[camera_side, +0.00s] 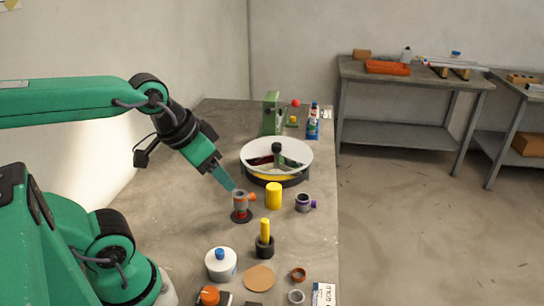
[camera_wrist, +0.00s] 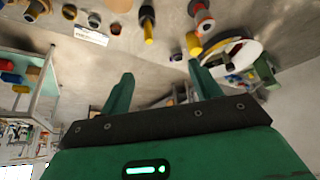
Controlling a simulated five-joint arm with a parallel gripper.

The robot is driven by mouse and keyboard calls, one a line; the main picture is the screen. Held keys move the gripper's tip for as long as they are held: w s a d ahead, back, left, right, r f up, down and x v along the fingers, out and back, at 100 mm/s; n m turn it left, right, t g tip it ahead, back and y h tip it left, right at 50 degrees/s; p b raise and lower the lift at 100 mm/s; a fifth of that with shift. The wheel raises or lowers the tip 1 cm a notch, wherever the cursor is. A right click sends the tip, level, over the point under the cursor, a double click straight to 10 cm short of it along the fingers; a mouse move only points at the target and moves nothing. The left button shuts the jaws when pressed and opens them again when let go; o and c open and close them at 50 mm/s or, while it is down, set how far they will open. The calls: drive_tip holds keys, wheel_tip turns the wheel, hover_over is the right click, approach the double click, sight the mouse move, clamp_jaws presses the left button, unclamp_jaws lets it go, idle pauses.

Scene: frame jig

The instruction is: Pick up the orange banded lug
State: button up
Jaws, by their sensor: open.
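The orange banded lug (camera_side: 240,200) is a grey upright cylinder with an orange stub on its right side. It stands on a dark round base with a red part, near the middle of the bench in the side view. A grey and orange-red piece at the top of the wrist view (camera_wrist: 205,22) seems to be the same lug. My gripper (camera_side: 231,186) reaches down from the upper left, its tip just above and left of the lug; contact is unclear. In the wrist view its two fingers (camera_wrist: 160,69) are spread, with nothing held between them.
A yellow cylinder (camera_side: 273,196) and a purple-banded lug (camera_side: 303,203) stand to the right. A yellow peg in a black socket (camera_side: 264,238) is in front. A white-rimmed round tray (camera_side: 303,146) is behind. A white jar (camera_side: 221,264) and cork disc (camera_side: 259,278) lie nearer. Bench left is clear.

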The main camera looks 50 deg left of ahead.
drive_tip(key=shift+w, duration=0.1)
drive_tip(key=n+g, duration=0.1)
drive_tip(key=g, duration=0.4)
hover_over(241, 192)
drive_tip(key=f, duration=1.1)
drive_tip(key=shift+s+d+f, duration=0.25)
drive_tip(key=shift+d+f, duration=0.1)
drive_tip(key=shift+w+f, duration=0.1)
drive_tip(key=shift+f, duration=3.8)
drive_tip(key=c, duration=1.1)
drive_tip(key=shift+r, duration=0.15)
drive_tip(key=shift+c, duration=0.2)
